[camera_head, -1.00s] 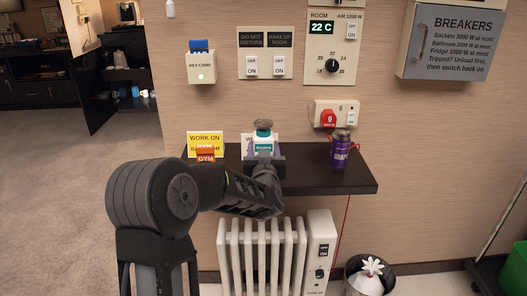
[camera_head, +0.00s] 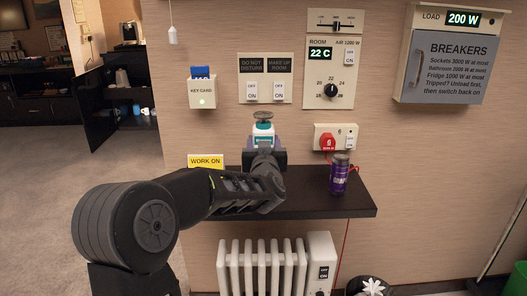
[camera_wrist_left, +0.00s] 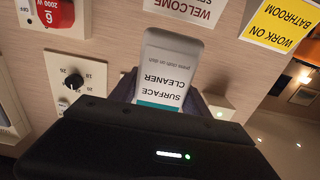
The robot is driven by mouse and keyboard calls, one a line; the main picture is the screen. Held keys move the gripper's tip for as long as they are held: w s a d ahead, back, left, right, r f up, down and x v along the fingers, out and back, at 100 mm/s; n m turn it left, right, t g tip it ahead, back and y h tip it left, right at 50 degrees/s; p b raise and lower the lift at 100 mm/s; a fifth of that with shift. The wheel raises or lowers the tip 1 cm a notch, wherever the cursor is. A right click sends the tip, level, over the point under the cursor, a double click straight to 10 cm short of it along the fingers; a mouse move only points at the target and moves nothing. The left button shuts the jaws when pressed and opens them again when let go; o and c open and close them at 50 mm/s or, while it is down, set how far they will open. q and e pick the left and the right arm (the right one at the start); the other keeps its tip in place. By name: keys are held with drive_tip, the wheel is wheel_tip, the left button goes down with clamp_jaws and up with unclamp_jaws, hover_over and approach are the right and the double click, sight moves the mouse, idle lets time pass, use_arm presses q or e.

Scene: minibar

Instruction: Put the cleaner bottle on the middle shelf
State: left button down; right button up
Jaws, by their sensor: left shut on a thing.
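The cleaner bottle (camera_head: 263,129) is white with a teal label and a grey top. It is upright, in front of the wall above the dark wall shelf (camera_head: 320,203). My left gripper (camera_head: 265,158) is shut on it. In the left wrist view the bottle (camera_wrist_left: 175,65) shows its "SURFACE CLEANER" label upside down between the fingers. Its lower part is hidden by the gripper in the head view. An open dark cabinet (camera_head: 97,110) with shelves stands at the far left; I cannot tell which shelf is the middle one. My right gripper is not in view.
A purple can (camera_head: 339,178) stands on the wall shelf, right of the gripper. A yellow "WORK ON" sign (camera_head: 206,161) stands at its left end. Switch panels (camera_head: 265,80) and a thermostat (camera_head: 330,75) are on the wall above. A white radiator (camera_head: 262,265) is below.

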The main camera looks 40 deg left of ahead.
use_arm(q)
drive_tip(key=shift+r, duration=0.1)
idle(0.5)
drive_tip(key=shift+r, duration=0.1)
drive_tip(key=s+d+f+m+t+h+p, duration=0.1)
drive_tip(key=d+f+m+h+p, duration=0.1)
drive_tip(key=d, duration=0.7)
drive_tip(key=s+d+f+m+t+h+p, duration=0.1)
drive_tip(key=d+f+m+h+p, duration=0.2)
drive_tip(key=d, duration=0.7)
drive_tip(key=s+d+f+m+t+h+p, duration=0.1)
drive_tip(key=d+f+h+p, duration=0.4)
drive_tip(key=d, duration=0.5)
drive_tip(key=shift+s+f+m+t+h+p, duration=0.15)
drive_tip(key=shift+f+m+t+h+p, duration=0.2)
drive_tip(key=shift+m+p, duration=0.45)
